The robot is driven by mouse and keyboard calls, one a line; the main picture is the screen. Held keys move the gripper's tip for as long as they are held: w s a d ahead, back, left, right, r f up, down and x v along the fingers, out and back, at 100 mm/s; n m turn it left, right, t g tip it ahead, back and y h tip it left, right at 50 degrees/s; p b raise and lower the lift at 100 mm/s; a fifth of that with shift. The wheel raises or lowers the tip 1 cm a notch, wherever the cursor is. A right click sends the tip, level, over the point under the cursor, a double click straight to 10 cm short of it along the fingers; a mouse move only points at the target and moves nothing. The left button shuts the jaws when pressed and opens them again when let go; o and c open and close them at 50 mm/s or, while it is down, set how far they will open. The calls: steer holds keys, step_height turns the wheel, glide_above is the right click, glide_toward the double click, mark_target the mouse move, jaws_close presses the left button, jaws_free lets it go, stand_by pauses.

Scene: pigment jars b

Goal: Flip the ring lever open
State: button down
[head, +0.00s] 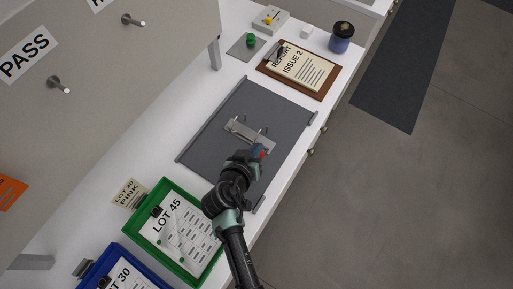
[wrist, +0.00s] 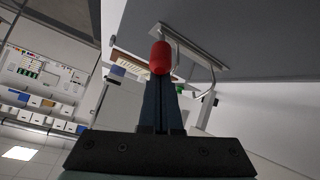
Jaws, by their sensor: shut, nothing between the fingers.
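The ring mechanism is a pale metal plate (head: 243,131) with thin wire rings, lying on a dark grey board. The plate also shows in the wrist view (wrist: 196,46), with a curved wire ring (wrist: 211,84) standing out from it. My fingers hide the lever's lower part.
The grey board (head: 215,135) has raised rails along its edges. A green tray (head: 159,190) marked LOT 45 and a blue tray (head: 91,276) stand at the lower left. A clipboard (head: 327,86), a dark jar (head: 341,37) and a small green-knobbed plate (head: 241,49) are beyond the board.

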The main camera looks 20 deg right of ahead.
steer(key=shift+s+a+f+t+h+b, duration=0.4)
steer(key=shift+f+t+h+b, duration=0.2)
steer(key=shift+b, duration=2.2)
steer(key=shift+s+a+f+t+h+b, duration=0.25)
steer(key=shift+a+f+t+h+b, duration=0.35)
steer(key=shift+b, duration=2.15)
steer(key=shift+s+a+f+b, duration=0.15)
steer(key=shift+s+f+b, duration=0.05)
steer(key=shift+b, duration=0.55)
